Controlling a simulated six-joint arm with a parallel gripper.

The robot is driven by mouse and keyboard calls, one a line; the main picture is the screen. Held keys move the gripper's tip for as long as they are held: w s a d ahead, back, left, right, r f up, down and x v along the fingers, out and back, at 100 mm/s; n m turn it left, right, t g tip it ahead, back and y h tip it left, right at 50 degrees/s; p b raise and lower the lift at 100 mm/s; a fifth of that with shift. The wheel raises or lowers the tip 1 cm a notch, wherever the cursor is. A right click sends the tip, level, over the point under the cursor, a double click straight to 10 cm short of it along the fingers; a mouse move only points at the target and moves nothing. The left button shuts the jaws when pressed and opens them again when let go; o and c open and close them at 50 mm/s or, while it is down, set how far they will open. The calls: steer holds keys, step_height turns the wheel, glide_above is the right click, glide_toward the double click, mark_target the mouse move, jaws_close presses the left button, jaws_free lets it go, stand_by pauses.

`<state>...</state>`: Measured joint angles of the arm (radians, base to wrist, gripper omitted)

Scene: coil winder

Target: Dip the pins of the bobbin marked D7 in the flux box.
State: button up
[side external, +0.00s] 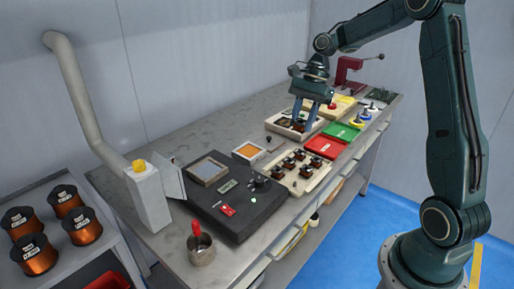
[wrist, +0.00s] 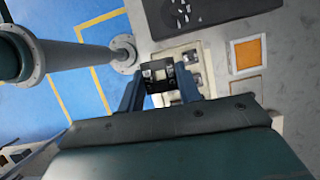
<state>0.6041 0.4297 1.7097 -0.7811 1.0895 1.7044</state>
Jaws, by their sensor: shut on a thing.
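My gripper (side external: 304,120) is over the pale tray (side external: 271,124) toward the far part of the bench. In the wrist view its blue fingers are shut on a dark bobbin (wrist: 158,74) with pale patches on top. Its marking is too small to read, so I cannot tell if it is D7. Its pins are hidden. A square white-rimmed box with an orange inside (side external: 249,151) lies on the bench, also seen in the wrist view (wrist: 248,55); it may be the flux box, but no label is readable. It stands apart from my gripper.
A cream tray (side external: 292,187) holds several copper-wound bobbins. Red (side external: 325,147) and green (side external: 341,131) trays lie behind it. A metal pot (side external: 201,250) with a red handle stands at the near end.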

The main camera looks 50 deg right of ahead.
steer(key=shift+w+f, duration=0.1)
steer(key=w+d+f+m+t, duration=0.15)
steer(key=w+f+m, duration=0.3)
steer(key=w, duration=0.55)
steer(key=m+t+h, duration=0.1)
steer(key=m+t, duration=0.1)
steer(key=m, duration=0.2)
glide_above(247, 152)
steer(key=s+d, duration=0.1)
steer(key=shift+g, duration=0.25)
step_height(247, 152, down, 8)
steer(key=shift+r, duration=0.2)
steer(key=shift+f, duration=0.15)
steer(key=shift+f, duration=2.05)
steer(key=shift+f, duration=0.8)
steer(key=shift+r, duration=0.1)
